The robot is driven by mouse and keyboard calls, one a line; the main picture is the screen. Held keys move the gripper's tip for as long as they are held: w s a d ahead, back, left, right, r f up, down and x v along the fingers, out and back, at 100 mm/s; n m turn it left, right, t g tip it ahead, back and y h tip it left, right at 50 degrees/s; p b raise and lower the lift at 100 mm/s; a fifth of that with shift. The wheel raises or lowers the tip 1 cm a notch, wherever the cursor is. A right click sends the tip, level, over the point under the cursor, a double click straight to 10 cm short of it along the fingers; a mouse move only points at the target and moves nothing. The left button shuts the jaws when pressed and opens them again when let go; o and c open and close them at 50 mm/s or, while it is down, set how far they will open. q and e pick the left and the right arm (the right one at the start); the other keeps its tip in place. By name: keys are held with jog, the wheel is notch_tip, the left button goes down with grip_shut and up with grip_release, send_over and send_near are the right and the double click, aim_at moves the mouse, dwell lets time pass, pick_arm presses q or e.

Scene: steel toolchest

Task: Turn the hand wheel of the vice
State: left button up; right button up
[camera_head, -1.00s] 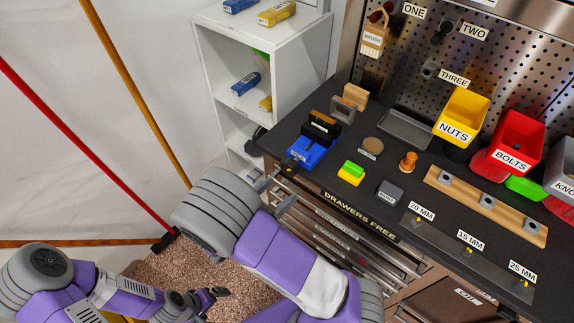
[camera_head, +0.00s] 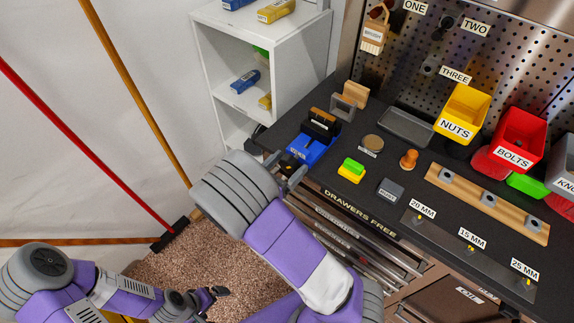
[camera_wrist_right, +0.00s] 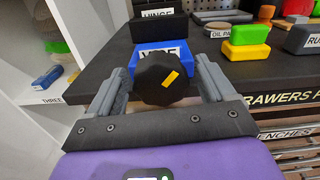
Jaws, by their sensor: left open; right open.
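The blue vice (camera_head: 312,150) stands at the left front corner of the dark bench top. In the right wrist view its black, lobed hand wheel (camera_wrist_right: 150,82) has a yellow mark and faces the camera, with the blue vice body (camera_wrist_right: 148,50) behind it. My right gripper (camera_head: 288,168) is open at the bench's front edge, with one finger on each side of the wheel. I cannot tell whether either finger touches it. In the head view the gripper largely hides the wheel. My left gripper (camera_head: 214,301) is open and empty, low over the speckled floor, away from the bench.
A yellow and green block (camera_head: 351,170) and a dark grey box (camera_head: 390,190) stand right of the vice. A white shelf (camera_head: 262,60) stands behind and left of the bench. Drawers (camera_head: 340,235) lie under its front edge. Brooms lean at left.

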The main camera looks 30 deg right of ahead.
jog(key=c, duration=1)
jog(key=shift+n+p, duration=0.4)
jog(key=shift+p, duration=0.15)
jog(key=shift+r+p, duration=0.1)
jog(key=shift+p, duration=0.35)
jog(key=n+p, duration=0.8)
jog(key=p, duration=0.2)
jog(key=shift+w+r+n, duration=0.1)
jog(key=shift+r+n, duration=0.05)
jog(key=shift+n, duration=0.15)
jog(key=shift+n+p, duration=1.05)
jog(key=shift+n, duration=0.15)
jog(key=shift+w+a+f+n+p, duration=0.1)
jog(key=shift+f+n+p, duration=0.1)
jog(key=shift+n+p, duration=0.7)
jog(key=shift+n, duration=0.4)
